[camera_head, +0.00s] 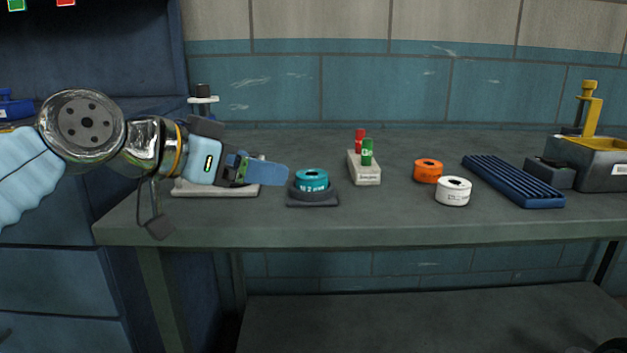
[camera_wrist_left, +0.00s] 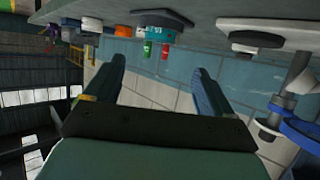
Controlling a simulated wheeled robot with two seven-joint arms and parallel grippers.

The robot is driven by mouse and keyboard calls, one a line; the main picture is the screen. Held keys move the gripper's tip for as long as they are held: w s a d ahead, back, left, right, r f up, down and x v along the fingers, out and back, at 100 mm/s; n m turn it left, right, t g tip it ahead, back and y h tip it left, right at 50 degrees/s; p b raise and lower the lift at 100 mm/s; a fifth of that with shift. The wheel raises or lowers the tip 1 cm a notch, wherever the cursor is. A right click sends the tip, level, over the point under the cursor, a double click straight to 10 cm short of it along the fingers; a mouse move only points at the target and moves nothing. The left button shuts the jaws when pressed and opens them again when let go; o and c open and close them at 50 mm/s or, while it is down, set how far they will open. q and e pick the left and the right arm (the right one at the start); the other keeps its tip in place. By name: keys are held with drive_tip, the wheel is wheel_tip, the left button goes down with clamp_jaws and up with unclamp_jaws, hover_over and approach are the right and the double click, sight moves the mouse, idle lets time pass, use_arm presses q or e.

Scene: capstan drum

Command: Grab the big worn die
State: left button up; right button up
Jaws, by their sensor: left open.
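Three ring-shaped dies show on the bench in the head view. A teal one (camera_head: 312,180) with white lettering sits on a dark square base (camera_head: 313,198). An orange one (camera_head: 428,171) and a white one (camera_head: 453,191) lie farther right, close together. The lettering is too small to tell which die is the big worn one. My left gripper (camera_head: 282,174) is just left of the teal die, above the bench, pointing right. In the left wrist view its fingers (camera_wrist_left: 159,65) are apart with nothing between them. My right gripper is out of sight.
A blue ribbed tray (camera_head: 512,181) and a grey box with a yellow lever (camera_head: 590,163) are at the right. A pale plate (camera_head: 215,190) lies beneath my left gripper. The front middle bench is clear.

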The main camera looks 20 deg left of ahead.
sight(303, 176)
use_arm(q)
drive_tip(key=x, duration=1.1)
drive_tip(key=shift+c, duration=0.3)
drive_tip(key=c, duration=1.4)
drive_tip(key=shift+r, duration=0.15)
clamp_jaws()
